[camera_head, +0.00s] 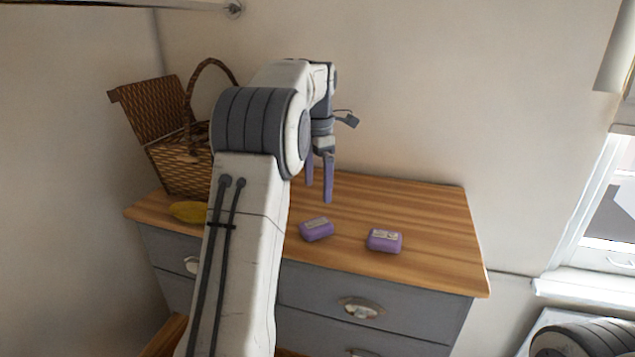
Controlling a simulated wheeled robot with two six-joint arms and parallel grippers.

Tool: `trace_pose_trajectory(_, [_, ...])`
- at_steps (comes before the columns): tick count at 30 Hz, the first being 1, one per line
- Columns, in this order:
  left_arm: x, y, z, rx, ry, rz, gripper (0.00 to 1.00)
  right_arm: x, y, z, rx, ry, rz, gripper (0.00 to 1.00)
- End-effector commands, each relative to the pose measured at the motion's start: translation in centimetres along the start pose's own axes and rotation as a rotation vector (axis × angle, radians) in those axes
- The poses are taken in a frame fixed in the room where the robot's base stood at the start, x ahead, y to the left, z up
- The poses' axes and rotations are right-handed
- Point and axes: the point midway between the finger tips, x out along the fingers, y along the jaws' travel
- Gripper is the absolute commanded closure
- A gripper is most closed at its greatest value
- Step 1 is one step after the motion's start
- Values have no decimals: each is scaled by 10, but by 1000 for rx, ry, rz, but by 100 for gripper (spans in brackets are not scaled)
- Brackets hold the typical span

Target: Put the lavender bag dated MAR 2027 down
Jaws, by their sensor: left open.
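Two purple lavender bags with pale labels lie on the wooden top of the dresser (430,220). The left lavender bag (317,232) is near the middle, and the right lavender bag (384,243) lies a little apart from it. The print on both labels is too small to read, so I cannot tell which is dated MAR 2027. My left gripper (319,190) points down above the dresser top, behind the left bag in the picture. Its two fingers are apart with nothing between them. My right gripper is not in view.
An open wicker basket (174,166) with a raised lid and arched handle stands at the dresser's back left. A yellow object (188,211) lies before it, partly hidden by my left arm. The dresser top's right side is clear. A window (607,215) is at right.

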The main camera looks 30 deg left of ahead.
Motion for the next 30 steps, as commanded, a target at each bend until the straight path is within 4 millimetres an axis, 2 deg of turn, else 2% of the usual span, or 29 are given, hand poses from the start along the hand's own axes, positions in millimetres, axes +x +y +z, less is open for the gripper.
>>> trace_pose_trajectory(3, [-8,0,0,0,0,0,1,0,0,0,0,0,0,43])
trace_pose_trajectory(8, [-10,-3,1,15,1,-2,1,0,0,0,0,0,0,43])
trace_pose_trajectory(11, [-9,-24,12,142,-4,-2,1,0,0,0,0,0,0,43])
trace_pose_trajectory(14, [-5,-74,32,445,-14,-4,1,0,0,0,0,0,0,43])
trace_pose_trajectory(17, [3,-146,46,880,-29,-2,1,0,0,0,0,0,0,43])
trace_pose_trajectory(18, [8,-176,47,1069,-37,1,1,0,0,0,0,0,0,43])
trace_pose_trajectory(20, [17,-220,43,1350,-47,6,1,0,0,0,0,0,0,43])
trace_pose_trajectory(21, [24,-249,37,1536,-54,9,1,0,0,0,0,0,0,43])
trace_pose_trajectory(24, [43,-313,11,2002,-73,20,1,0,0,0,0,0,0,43])
trace_pose_trajectory(27, [64,-363,-26,2436,-90,35,1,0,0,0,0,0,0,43])
trace_pose_trajectory(30, [84,-396,-62,2795,-107,54,1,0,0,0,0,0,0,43])
